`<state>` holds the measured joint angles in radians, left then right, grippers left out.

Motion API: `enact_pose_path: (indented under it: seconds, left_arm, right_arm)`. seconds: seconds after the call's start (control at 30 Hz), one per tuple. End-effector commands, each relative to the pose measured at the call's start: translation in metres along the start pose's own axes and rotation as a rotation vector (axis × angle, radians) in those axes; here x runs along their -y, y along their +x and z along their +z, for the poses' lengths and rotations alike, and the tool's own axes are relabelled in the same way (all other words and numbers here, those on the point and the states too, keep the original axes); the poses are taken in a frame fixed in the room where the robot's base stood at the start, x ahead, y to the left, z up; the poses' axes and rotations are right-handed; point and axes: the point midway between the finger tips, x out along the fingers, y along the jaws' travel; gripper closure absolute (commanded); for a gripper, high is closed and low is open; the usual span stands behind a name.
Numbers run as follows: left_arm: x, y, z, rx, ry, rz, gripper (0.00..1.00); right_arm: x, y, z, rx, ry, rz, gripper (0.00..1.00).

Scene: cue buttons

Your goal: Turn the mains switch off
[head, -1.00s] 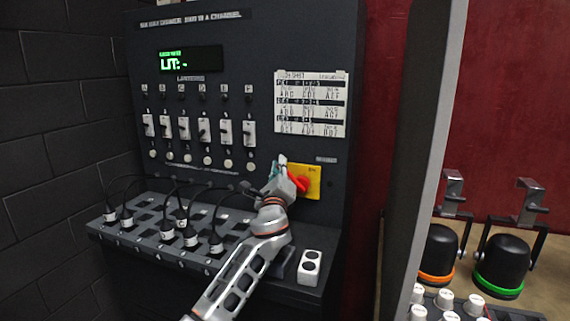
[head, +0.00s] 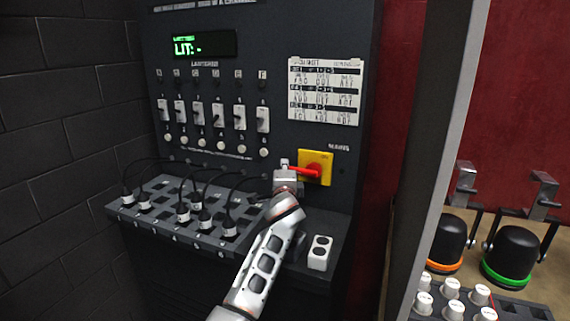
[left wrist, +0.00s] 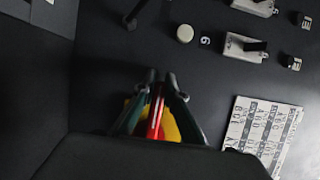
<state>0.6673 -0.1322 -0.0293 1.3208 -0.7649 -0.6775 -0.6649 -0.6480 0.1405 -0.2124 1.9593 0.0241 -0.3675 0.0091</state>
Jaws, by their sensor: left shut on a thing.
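The mains switch is a red rotary handle (head: 311,171) on a yellow plate (head: 322,157), at the lower right of the dark panel under the label "MAINS". In the head view the handle points left and lies close to level. My left gripper (head: 287,170) is at the handle's left end. In the left wrist view the two dark fingers of my left gripper (left wrist: 153,92) are shut on the red handle (left wrist: 155,118), with yellow behind it. The wrist housing hides the lower part of the switch there. My right gripper is not in view.
The panel has a green-lit display (head: 203,45), a row of lantern switches (head: 218,116) and a paper chart (head: 325,91). A patch shelf (head: 160,222) with plugged cables lies left of my arm. A white socket block (head: 320,252) is at right, beyond it a grey upright (head: 438,150).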

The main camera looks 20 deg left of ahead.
Motion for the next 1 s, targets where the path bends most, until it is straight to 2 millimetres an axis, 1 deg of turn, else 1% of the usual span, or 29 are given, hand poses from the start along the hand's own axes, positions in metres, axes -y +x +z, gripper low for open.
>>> enact_pose_path:
  seconds: [0.2, 0.6, 0.63, 0.67, 0.7, 1.0]
  left_arm:
    - [-0.0027, -0.0002, -0.0006, -0.001, -0.033, 0.013, 1.00]
    - [-0.0040, -0.0002, -0.0006, -0.001, -0.036, 0.015, 1.00]
    - [-0.0040, -0.0002, -0.0006, -0.001, -0.036, 0.015, 0.81]
    - [-0.0041, -0.0002, -0.0005, -0.001, -0.036, 0.015, 0.73]
    - [-0.0040, -0.0002, -0.0005, -0.001, -0.036, 0.015, 0.71]
    - [-0.0033, -0.0005, -0.0003, 0.000, -0.035, 0.014, 0.71]
  right_arm:
    - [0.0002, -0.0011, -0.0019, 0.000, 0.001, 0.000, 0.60]
    - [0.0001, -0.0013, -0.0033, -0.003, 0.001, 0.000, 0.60]
    - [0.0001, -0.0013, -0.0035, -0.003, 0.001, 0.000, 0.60]
    - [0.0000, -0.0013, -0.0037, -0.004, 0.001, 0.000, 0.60]
    - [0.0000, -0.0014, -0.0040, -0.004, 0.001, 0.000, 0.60]
    - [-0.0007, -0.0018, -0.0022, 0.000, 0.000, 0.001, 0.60]
